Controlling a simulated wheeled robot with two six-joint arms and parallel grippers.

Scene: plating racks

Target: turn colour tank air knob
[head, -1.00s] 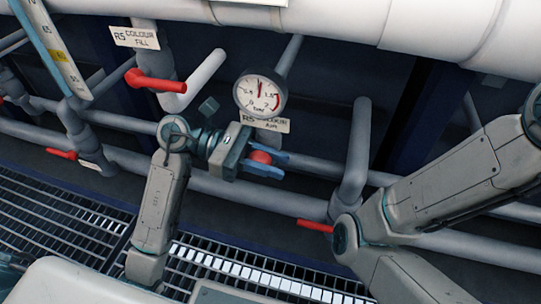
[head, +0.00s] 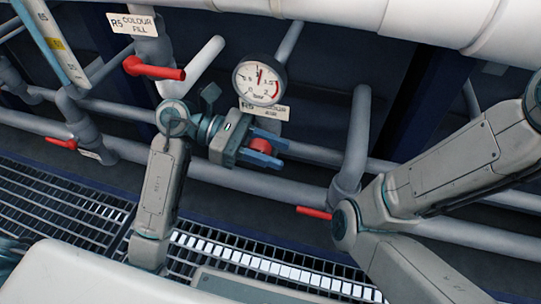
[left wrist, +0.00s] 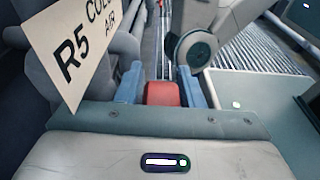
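The red air knob (head: 260,144) sits below the pressure gauge (head: 258,80) and the colour air label (head: 265,109). My left gripper (head: 266,151) is at the knob, with one blue finger on each side of it. In the left wrist view the red knob (left wrist: 162,93) fills most of the space between the blue fingers (left wrist: 162,88). Whether both fingers press on it is hard to tell. The R5 label (left wrist: 75,45) hangs close at the upper left there. My right gripper is out of view; only its arm shows at the right.
A red-handled valve (head: 153,68) is up left by the colour fill label (head: 133,24). Other red handles are at lower left (head: 61,143) and lower right (head: 313,212). Grey pipes run behind and beside the left gripper. Floor grating (head: 70,205) lies below.

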